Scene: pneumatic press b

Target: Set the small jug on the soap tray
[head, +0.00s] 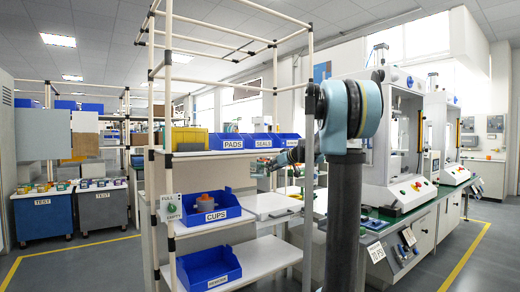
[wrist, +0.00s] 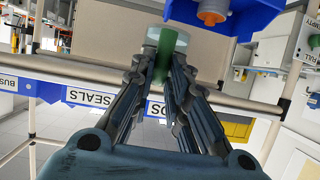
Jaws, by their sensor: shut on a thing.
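My gripper (wrist: 165,62) is in the middle of the wrist view, its two dark fingers running up the picture. It is shut on a small pale, see-through round piece with green in it, which looks like the small jug (wrist: 168,36). The jug is held at the fingertips, and its lower part is hidden by the fingers. I cannot pick out the soap tray in either view.
A blue CUPS bin (head: 212,214) with a grey and orange piece stands on the middle shelf, above another blue bin (head: 208,268). PADS (head: 232,143) and SEALS (head: 264,142) bins line the top shelf. Rack posts stand close by. A press (head: 397,150) stands right on a green-topped bench.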

